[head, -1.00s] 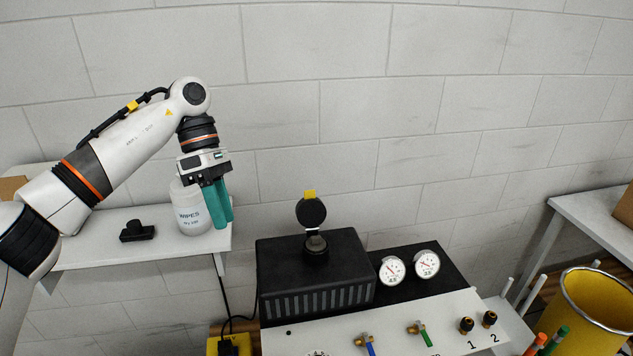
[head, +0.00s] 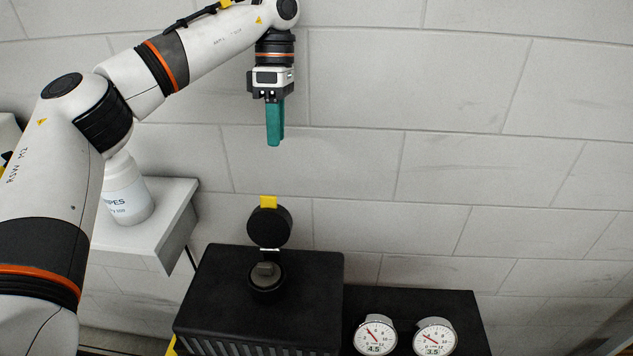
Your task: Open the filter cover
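The filter cover (head: 269,226) is a round black lid with a yellow tab (head: 268,202) on its top edge. It stands upright on its hinge, raised off the round filter neck (head: 266,277) on top of the black box (head: 262,315). Inside the neck a grey part shows. My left gripper (head: 275,138) has teal fingers pointing down. In the picture it hangs above the cover, apart from it, with nothing visible in it. Its fingers overlap from this side, so their gap is hidden. My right gripper is out of view.
Two dial gauges (head: 375,334) (head: 434,337) sit right of the box. A white wipes tub (head: 128,195) stands on a shelf (head: 150,237) at the left, partly behind my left arm. A block wall (head: 430,160) closes the back. Space right of my gripper looks clear.

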